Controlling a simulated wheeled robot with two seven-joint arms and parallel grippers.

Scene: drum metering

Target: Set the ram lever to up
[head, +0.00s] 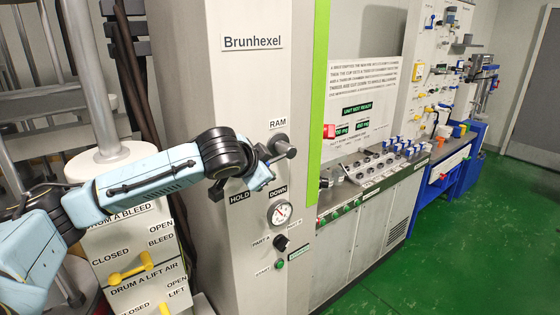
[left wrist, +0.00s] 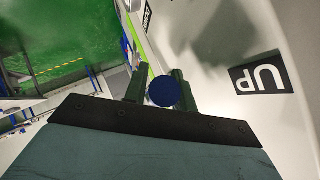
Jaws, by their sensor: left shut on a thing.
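The ram lever's dark round hub (head: 282,146) sticks out of the grey cabinet just below the RAM label (head: 277,124). My left gripper (head: 260,178) is below and left of the hub, above the HOLD label (head: 239,197) and DOWN label (head: 278,191). In the left wrist view, my left gripper (left wrist: 156,88) is shut on the lever's round blue end (left wrist: 163,91), seen end-on between the fingers. The UP label (left wrist: 262,76) is to the right there, apart from the fingers. My arm hides much of the lever in the head view. My right gripper is not in view.
A pressure gauge (head: 280,213) and a black PART selector (head: 281,243) sit below the lever. A yellow bleed handle (head: 131,267) is at lower left. A bright green strip (head: 318,100) runs down the cabinet's edge. The green floor (head: 450,230) at right is clear.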

